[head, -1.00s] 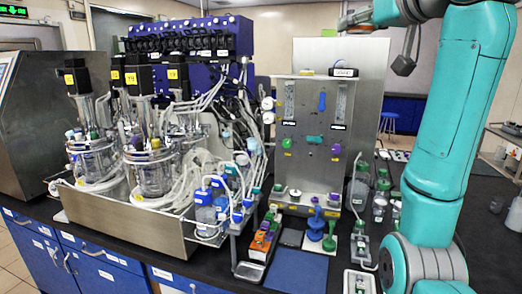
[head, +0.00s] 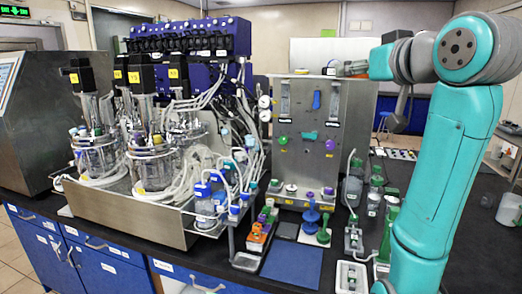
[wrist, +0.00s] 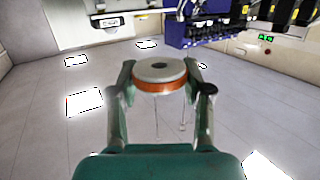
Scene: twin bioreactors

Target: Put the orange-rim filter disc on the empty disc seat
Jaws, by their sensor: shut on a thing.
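The orange-rim filter disc (wrist: 160,77) has a pale grey top with a dark centre hole. In the wrist view it sits between the two fingertips of my gripper (wrist: 161,82), which is shut on its rim. In the head view my gripper (head: 352,68) is small, at the top right edge of the upright metal panel (head: 320,160), high above the bench. I cannot pick out the empty disc seat for certain among the small fittings at the panel's foot.
Blue and green stands (head: 312,215) stand before the panel, near an orange block (head: 258,238) and a blue mat (head: 292,265). Glass bioreactors (head: 153,165) with tubing fill the left. Bottles and small parts (head: 374,200) crowd the right. The wrist view faces mostly bare ceiling.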

